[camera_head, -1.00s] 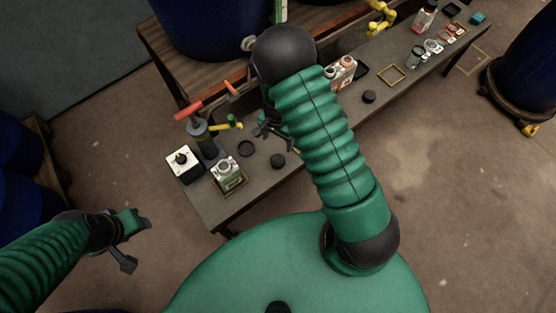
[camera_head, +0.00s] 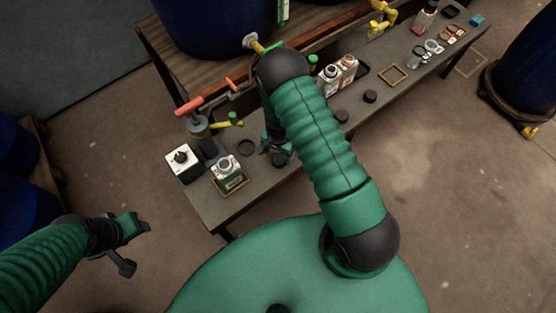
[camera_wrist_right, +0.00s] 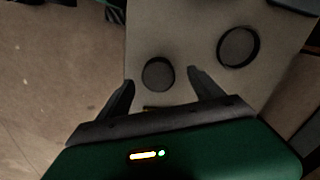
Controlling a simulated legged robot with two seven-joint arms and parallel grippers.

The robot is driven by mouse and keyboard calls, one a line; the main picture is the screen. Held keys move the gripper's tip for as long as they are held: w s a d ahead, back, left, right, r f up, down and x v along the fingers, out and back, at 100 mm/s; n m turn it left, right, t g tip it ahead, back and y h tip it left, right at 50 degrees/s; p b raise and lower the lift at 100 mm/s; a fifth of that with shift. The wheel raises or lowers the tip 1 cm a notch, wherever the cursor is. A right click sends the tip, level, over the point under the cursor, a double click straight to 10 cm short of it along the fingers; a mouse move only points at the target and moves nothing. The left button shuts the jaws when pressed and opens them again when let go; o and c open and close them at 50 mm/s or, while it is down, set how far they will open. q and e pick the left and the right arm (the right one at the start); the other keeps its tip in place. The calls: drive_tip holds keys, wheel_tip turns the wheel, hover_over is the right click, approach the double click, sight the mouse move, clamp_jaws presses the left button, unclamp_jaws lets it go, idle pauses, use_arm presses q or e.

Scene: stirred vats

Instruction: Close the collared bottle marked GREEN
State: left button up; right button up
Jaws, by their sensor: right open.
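A small open-necked bottle (camera_head: 228,167) with a green-marked label stands in a yellow square frame (camera_head: 232,185) near the bench's left end. Its lettering is too small to read. My right gripper (camera_head: 276,147) is open just above a dark round cap (camera_head: 280,160). In the right wrist view, this cap (camera_wrist_right: 158,74) lies on the bench between and ahead of the spread fingertips (camera_wrist_right: 161,76), not gripped. A wider dark cap or ring (camera_head: 246,147) lies closer to the bottle and shows in the wrist view (camera_wrist_right: 238,46). My left gripper (camera_head: 134,245) hangs open and empty, away from the bench.
A white box with a black knob (camera_head: 182,160) and a grey pump-like device with a red handle (camera_head: 200,130) stand left of the bottle. Two bottles (camera_head: 338,76) and more dark caps (camera_head: 370,96) lie farther right. An empty yellow frame (camera_head: 392,74) sits beyond.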

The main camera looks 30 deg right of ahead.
sight(279, 158)
drive_tip(key=f, duration=0.4)
drive_tip(key=shift+d, duration=0.4)
drive_tip(key=shift+a+r, duration=0.2)
drive_tip(key=shift+a, duration=0.05)
drive_tip(key=shift+c, duration=1.5)
drive_tip(key=shift+d, duration=0.1)
drive_tip(key=c, duration=1.1)
use_arm(q)
drive_tip(key=shift+d+f, duration=0.3)
drive_tip(key=shift+f, duration=0.1)
use_arm(e)
wheel_tip(279, 158, up, 4)
drive_tip(key=shift+f+p, duration=0.1)
drive_tip(key=shift+p, duration=0.25)
use_arm(q)
drive_tip(key=shift+r, duration=0.75)
use_arm(e)
drive_tip(key=s, duration=1)
drive_tip(key=s+d+r, duration=0.1)
drive_tip(key=s, duration=0.5)
drive_tip(key=shift+r, duration=0.1)
